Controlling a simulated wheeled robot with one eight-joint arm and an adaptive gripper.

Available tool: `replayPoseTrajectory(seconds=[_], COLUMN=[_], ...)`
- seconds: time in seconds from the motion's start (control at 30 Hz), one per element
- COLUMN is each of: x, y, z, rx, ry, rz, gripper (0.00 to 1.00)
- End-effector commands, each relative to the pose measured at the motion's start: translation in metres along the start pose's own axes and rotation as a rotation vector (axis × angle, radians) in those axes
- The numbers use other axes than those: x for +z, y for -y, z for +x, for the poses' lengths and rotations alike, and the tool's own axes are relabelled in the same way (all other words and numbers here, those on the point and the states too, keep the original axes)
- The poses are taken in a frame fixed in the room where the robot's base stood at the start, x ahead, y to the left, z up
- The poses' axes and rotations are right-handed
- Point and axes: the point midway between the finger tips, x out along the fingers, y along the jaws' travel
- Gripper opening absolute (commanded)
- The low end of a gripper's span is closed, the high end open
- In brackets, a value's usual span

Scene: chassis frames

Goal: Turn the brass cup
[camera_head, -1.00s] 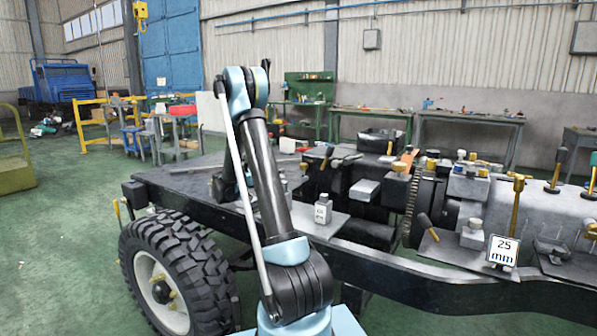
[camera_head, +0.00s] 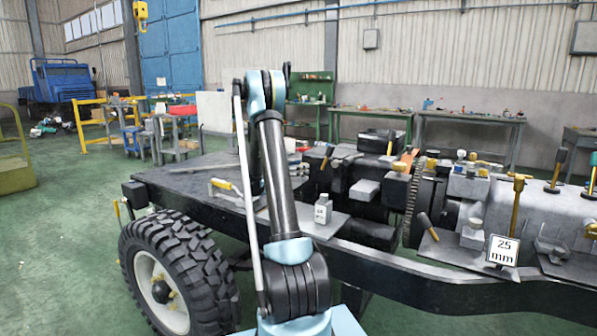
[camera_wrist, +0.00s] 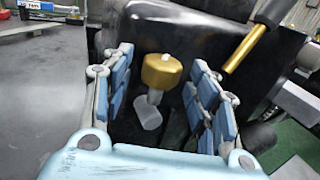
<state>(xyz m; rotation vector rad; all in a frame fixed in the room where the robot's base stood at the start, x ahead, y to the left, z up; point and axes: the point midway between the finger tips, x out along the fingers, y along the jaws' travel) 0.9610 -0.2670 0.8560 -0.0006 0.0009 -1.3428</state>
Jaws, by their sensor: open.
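The brass cup (camera_wrist: 162,72) shows in the wrist view as a short golden cylinder with a small pale tip on top. It stands on a pale grey stem above a dark surface. My gripper (camera_wrist: 161,62) is open, with one blue padded finger on each side of the cup. Dark gaps show between the cup and both fingers, so I see no contact. In the head view my arm hides the gripper, and I cannot pick out this cup there.
In the wrist view, a brass rod with a black handle (camera_wrist: 245,48) slants close beyond the right finger. A flat grey plate (camera_wrist: 45,95) lies at left.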

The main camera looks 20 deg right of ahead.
Motion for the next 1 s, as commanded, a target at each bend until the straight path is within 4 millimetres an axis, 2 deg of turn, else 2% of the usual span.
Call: replayPoseTrajectory(seconds=[0.2,0.4,0.67,1.0], x=[0.0,0.0001,-0.0001,0.0003], y=[0.0,-0.0001,-0.0022,-0.0081], z=[0.0001,0.0,0.0006,0.0021], rx=[0.0,0.0,-0.025,-0.23], ry=[0.0,0.0,0.0,0.001], rz=[0.0,0.0,0.0,0.0], gripper=[0.54,0.1,0.1,0.1])
